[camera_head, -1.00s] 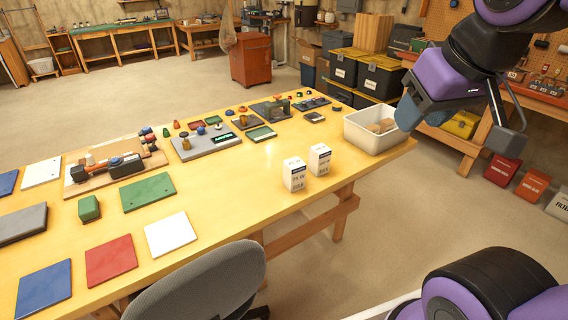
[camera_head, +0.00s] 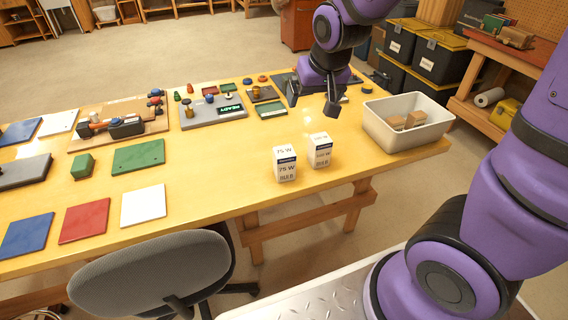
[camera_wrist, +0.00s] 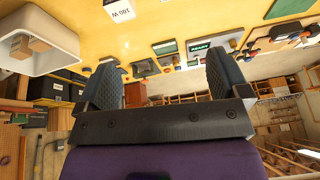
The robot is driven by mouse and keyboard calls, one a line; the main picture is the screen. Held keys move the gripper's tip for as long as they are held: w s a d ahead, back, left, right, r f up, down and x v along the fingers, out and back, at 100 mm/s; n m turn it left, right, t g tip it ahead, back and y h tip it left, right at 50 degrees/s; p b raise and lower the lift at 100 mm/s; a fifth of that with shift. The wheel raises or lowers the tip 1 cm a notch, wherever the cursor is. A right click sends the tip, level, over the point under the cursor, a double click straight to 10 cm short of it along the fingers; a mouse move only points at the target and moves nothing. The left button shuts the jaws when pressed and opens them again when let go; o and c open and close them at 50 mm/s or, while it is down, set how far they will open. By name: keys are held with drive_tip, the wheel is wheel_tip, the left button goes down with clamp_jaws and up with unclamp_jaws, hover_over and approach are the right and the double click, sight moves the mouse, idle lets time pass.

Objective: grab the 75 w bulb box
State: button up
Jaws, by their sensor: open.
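The 75 W bulb box (camera_head: 285,164) is a small white carton with a dark band and "75 W" print. It stands upright on the yellow table in the head view. A similar white box (camera_head: 320,150) stands just right of it; in the wrist view a box marked "100 W" (camera_wrist: 120,10) shows at the top edge. My gripper (camera_head: 312,108) is open and empty, above the table and behind the two boxes in the head view. In the wrist view its two fingers (camera_wrist: 166,82) are spread with nothing between them. The 75 W box is not seen in the wrist view.
A white bin (camera_head: 376,133) with cardboard boxes (camera_head: 397,123) stands at the table's right end. A grey tray (camera_head: 212,112) and a green panel (camera_head: 138,156) lie to the left. A grey chair (camera_head: 150,270) stands at the front edge. The tabletop around the two boxes is clear.

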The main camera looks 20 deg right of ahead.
approach(284, 151)
drive_tip(key=shift+h, duration=0.3)
drive_tip(key=shift+x, duration=5.35)
drive_tip(key=shift+a, duration=0.2)
drive_tip(key=shift+c, duration=0.4)
drive_tip(key=c, duration=0.9)
